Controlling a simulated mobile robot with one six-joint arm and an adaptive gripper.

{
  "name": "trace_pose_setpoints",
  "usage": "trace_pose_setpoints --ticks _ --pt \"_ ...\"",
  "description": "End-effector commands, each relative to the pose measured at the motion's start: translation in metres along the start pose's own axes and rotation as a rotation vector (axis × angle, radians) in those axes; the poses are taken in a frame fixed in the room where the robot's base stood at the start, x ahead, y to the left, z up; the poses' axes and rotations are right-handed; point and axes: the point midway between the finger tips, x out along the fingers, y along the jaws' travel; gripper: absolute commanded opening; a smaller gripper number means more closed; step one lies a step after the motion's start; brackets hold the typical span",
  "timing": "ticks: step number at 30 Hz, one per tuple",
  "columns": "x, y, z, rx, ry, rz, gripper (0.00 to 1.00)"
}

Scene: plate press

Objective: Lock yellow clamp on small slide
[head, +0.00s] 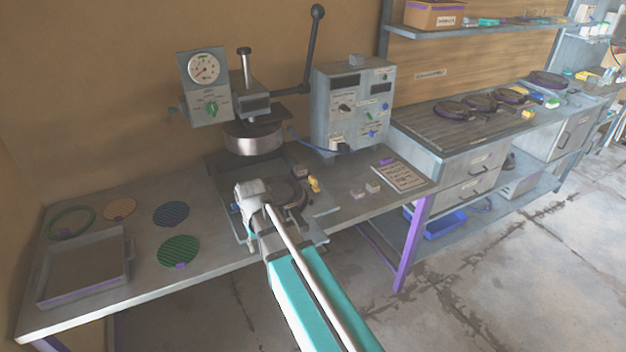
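A small yellow clamp (314,184) stands at the right side of a dark round plate (288,192) on the bench, in front of the press. The plate seems to sit on the small slide, which my arm largely covers; a pale strip that may be its edge shows at the left of my wrist. My gripper (250,190) is over the left part of this plate, to the left of the yellow clamp and apart from it. Its fingers are too small and hidden to tell if they are open or if they touch anything.
The press head (253,138) with its long lever (312,60) rises behind my gripper. A control box (350,105) stands to the right. A grey tray (85,268) and several coloured discs, one green (178,250), lie at left. Small blocks and a printed card (399,175) lie at right.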

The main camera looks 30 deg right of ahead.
Motion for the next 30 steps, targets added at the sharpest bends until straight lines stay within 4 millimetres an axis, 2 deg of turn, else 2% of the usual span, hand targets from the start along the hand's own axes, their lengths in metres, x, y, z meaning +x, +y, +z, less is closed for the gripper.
trace_pose_setpoints --ticks 1,3,6,9,30 --pt "0.000 0.001 0.030 -0.001 0.000 0.000 0.54" --pt "0.000 0.002 0.051 -0.002 0.000 0.000 0.54" --pt "0.000 0.002 0.072 -0.004 0.000 0.000 0.54" --pt "0.000 0.003 0.084 -0.005 0.000 0.000 0.54" --pt "0.000 0.002 0.087 -0.005 0.000 0.000 0.54"
